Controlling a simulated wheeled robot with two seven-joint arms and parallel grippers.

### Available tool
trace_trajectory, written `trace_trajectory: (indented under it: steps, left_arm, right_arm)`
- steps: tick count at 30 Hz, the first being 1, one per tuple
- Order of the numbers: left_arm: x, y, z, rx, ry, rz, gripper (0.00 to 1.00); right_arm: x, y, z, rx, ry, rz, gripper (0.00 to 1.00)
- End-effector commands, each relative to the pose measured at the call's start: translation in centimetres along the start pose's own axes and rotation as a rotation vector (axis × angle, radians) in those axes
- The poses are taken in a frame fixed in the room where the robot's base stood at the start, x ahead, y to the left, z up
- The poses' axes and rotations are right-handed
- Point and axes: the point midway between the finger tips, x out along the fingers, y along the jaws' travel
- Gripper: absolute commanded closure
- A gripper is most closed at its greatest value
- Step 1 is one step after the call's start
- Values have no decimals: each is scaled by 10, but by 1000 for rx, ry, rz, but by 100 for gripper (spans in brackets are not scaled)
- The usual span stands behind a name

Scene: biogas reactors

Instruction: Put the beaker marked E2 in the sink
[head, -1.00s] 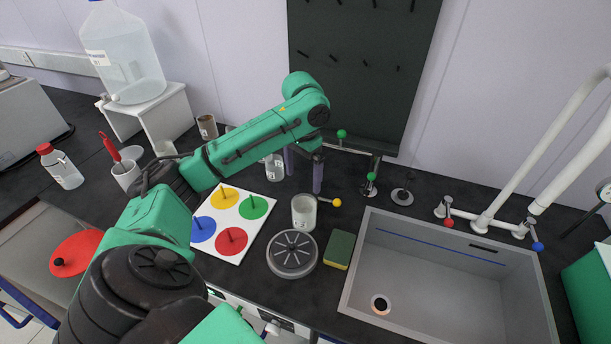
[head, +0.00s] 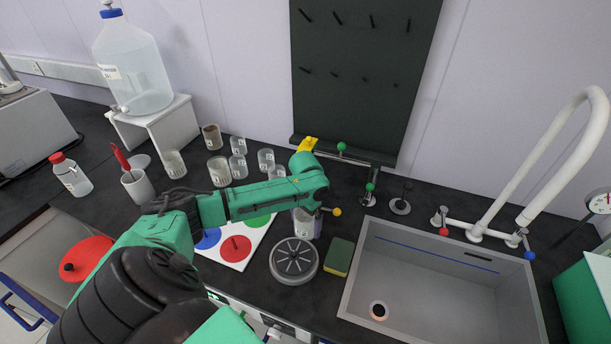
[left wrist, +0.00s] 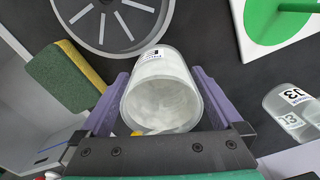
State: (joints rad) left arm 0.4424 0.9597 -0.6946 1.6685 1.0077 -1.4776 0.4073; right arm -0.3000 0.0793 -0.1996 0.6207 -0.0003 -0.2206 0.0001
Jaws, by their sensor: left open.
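A clear beaker with white contents (left wrist: 163,62) stands between the purple fingers of my left gripper (left wrist: 160,100) in the left wrist view. The fingers are on both sides of it and are open. Its label is too small to read. In the head view this beaker (head: 303,226) is partly hidden by my left gripper, behind the round grey disc. The grey sink (head: 440,290) is to the right, empty apart from its drain. I cannot tell which beaker is marked E2. My right gripper is not in view.
A green and yellow sponge (head: 339,256) lies between the grey disc (head: 294,260) and the sink. A gas tap with a yellow knob (head: 337,212) is close to the beaker. Several other beakers stand at the back left, beyond a board with coloured discs (head: 236,248).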

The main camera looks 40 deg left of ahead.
Motion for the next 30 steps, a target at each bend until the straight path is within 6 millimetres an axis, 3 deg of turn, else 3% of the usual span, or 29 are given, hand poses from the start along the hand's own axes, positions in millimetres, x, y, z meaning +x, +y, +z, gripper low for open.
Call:
trace_trajectory:
  steps: [1,7,15,20,23,30]
  left_arm:
    - [0,0,0,0,0,0,0]
    - [0,0,0,-1,0,0,76]
    - [-2,0,0,-1,1,0,79]
    - [-17,-1,-1,-2,3,0,79]
    - [-39,-1,-1,0,5,0,79]
    - [-127,0,-2,-1,11,0,79]
  right_arm:
    - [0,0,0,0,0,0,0]
    - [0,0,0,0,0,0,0]
    - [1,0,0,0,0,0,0]
    - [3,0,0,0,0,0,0]
    - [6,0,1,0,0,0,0]
    - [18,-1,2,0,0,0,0]
